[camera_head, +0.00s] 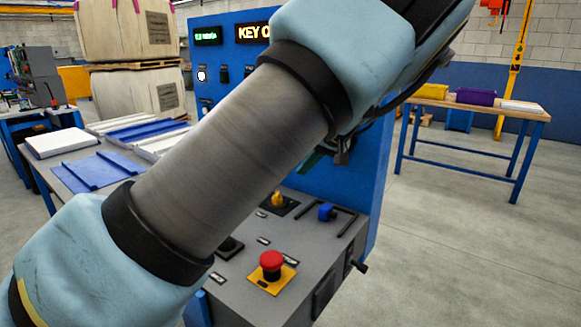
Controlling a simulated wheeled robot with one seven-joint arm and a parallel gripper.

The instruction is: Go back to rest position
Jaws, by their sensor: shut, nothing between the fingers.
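My arm crosses the middle of the head view from lower left to upper right and fills much of it. My gripper (314,160) shows only in part, as dark and teal pieces below the arm's upper link, in front of the blue control panel. It looks shut, and I see nothing held in it. The control panel (372,190) has a grey sloping desk with a red emergency button (271,262), a yellow knob (278,199) and a blue switch (326,212). Its upright face has a lit "KEY" display (252,32), partly hidden by my arm.
A table with blue and white panels (95,171) stands at left, partly behind my arm. Large wrapped stacks (135,90) stand behind it. A wooden-topped table (525,112) with yellow and purple bins stands at right. The floor (470,250) at right is clear.

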